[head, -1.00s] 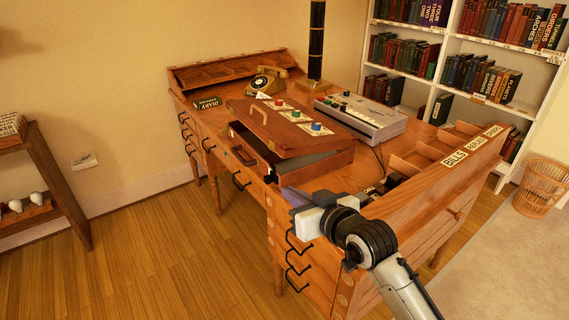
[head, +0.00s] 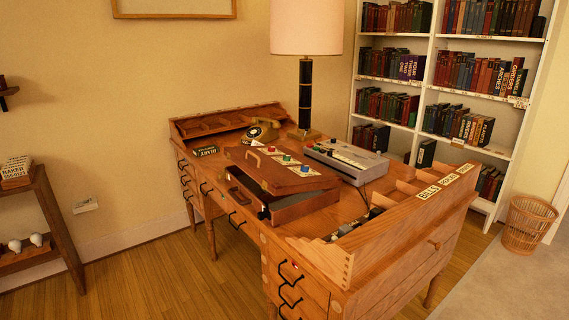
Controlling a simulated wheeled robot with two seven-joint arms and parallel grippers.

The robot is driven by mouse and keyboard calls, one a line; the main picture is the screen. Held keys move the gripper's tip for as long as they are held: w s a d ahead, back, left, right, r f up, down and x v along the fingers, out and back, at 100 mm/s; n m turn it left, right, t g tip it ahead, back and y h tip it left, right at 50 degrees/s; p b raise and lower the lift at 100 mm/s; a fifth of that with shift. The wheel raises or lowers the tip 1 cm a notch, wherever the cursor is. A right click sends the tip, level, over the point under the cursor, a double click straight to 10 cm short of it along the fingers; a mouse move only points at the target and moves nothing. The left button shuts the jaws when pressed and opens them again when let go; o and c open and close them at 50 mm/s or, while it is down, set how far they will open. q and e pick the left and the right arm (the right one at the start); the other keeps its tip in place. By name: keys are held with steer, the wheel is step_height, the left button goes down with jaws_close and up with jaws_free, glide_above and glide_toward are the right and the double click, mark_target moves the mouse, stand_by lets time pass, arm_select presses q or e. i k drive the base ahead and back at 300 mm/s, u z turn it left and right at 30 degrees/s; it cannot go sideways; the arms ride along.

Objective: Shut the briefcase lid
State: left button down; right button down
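The brown wooden briefcase (head: 300,208) lies on the desk near its front edge. Its lid (head: 268,171) is tilted, with a dark gap between lid and base along the front and right. A handle shows on the lid's left part. Neither my left nor my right gripper is in the head view.
The desk (head: 349,225) has a sorter with labelled compartments (head: 440,188) on its right. A grey machine (head: 346,160) stands just behind the briefcase. A telephone (head: 261,131), a lamp (head: 305,95) and a diary (head: 206,151) are farther back. Floor is clear in front.

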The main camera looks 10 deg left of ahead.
mark_target(279, 177)
steer(key=z, duration=0.35)
steer(key=k, duration=0.7)
steer(key=u, duration=0.8)
steer(key=i, duration=1.8)
steer(key=z, duration=0.7)
